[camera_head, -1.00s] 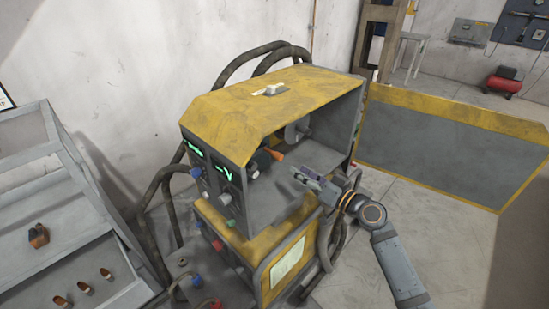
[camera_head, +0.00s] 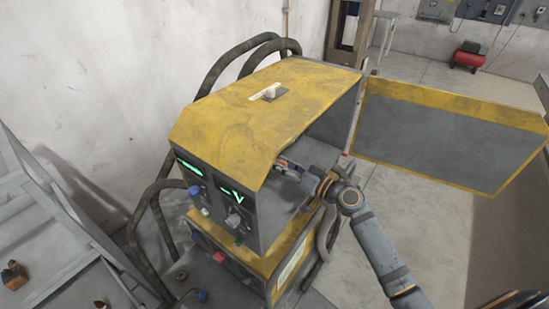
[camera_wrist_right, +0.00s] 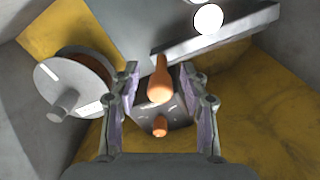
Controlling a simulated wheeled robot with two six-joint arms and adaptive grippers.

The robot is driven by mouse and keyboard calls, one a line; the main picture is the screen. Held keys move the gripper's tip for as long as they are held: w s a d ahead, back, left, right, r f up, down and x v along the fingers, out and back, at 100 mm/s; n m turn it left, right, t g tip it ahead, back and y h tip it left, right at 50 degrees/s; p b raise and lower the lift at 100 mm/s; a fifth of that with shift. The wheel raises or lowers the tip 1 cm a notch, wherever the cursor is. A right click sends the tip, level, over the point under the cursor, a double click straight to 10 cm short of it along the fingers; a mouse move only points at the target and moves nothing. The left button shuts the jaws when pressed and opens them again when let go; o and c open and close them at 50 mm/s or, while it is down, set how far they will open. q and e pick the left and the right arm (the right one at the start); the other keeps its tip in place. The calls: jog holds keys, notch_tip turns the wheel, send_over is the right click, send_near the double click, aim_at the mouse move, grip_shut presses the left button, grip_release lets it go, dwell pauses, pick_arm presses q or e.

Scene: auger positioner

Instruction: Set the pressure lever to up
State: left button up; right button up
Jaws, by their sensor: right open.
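The pressure lever, an orange handle (camera_wrist_right: 160,84), shows in the right wrist view, on a dark block inside the yellow and grey machine (camera_head: 270,105). My right gripper (camera_wrist_right: 160,80) is open, with its fingers on either side of the orange handle as seen from the wrist; whether they touch it I cannot tell. In the head view my right gripper (camera_head: 285,166) reaches into the open side of the machine, and the lever is hidden there. A second, smaller orange piece (camera_wrist_right: 159,126) lies below the handle in the wrist view. My left gripper is not in view.
A spool (camera_wrist_right: 72,85) stands left of the lever inside the machine. The machine's open side door (camera_head: 440,135) extends to the right. Dark hoses (camera_head: 150,200) loop behind and left of the machine. A grey rack (camera_head: 60,230) stands at the left.

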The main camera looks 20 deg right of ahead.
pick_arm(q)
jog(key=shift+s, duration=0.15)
pick_arm(e)
jog(key=shift+c, duration=0.8)
grip_shut()
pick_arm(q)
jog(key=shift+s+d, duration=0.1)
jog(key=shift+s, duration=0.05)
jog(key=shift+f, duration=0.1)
